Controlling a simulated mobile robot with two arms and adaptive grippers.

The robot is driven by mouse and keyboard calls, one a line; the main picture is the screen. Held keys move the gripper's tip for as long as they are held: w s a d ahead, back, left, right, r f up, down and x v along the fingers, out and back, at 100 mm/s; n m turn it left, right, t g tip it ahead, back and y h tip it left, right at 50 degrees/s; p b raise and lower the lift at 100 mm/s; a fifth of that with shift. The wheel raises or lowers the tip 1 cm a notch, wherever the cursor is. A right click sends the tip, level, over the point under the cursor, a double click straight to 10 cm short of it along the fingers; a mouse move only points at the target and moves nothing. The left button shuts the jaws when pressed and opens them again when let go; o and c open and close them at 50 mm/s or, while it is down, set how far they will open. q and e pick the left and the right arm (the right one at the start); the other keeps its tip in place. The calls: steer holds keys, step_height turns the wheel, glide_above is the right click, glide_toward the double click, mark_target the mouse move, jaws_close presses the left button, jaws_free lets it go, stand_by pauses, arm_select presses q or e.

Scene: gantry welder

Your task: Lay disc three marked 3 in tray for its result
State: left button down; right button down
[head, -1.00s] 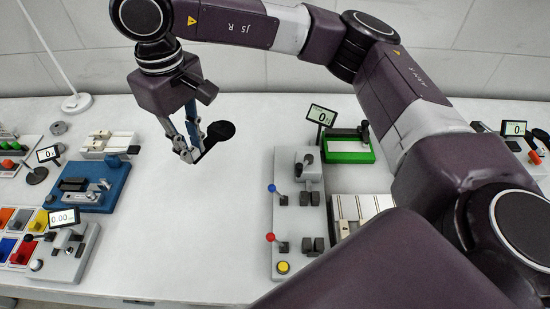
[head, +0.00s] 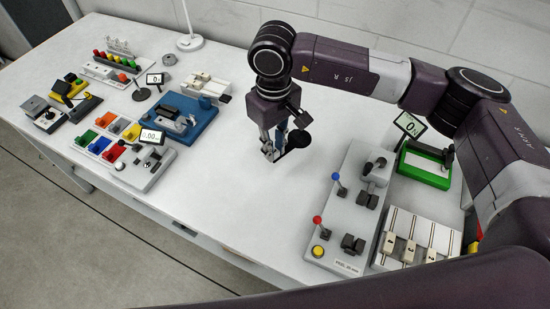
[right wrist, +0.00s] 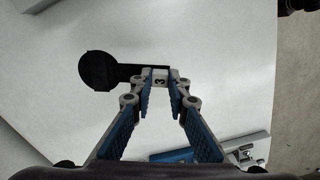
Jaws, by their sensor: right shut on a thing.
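Disc three (head: 299,139) is a flat black round plate with a short arm. In the right wrist view the disc (right wrist: 98,70) lies left of the fingertips, and a white tag with a 3 shows between them. My right gripper (head: 270,152) is shut on the tagged end of the disc's arm. It holds it over the bare middle of the table; the height is hard to tell. Small coloured trays stand at the left: green (head: 87,137), orange (head: 106,119), yellow (head: 131,131), blue (head: 99,145) and red (head: 113,153). My left gripper is not in view.
A grey device with a 0.00 display (head: 152,136) stands by the trays, with a blue device (head: 180,118) behind it. A grey lever panel (head: 345,205) and a green-framed device (head: 424,168) stand at the right. The table between (head: 235,185) is clear.

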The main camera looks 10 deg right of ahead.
mark_target(274, 172)
step_height(274, 172, down, 2)
steer(key=shift+f, duration=0.25)
step_height(274, 172, down, 4)
steer(key=shift+r+p, duration=0.1)
steer(key=shift+p, duration=0.55)
steer(key=shift+f+b, duration=0.25)
steer(key=shift+b, duration=0.05)
steer(key=c, duration=1.8)
jaws_free()
steer(key=shift+c, duration=0.2)
steer(key=shift+r, duration=0.1)
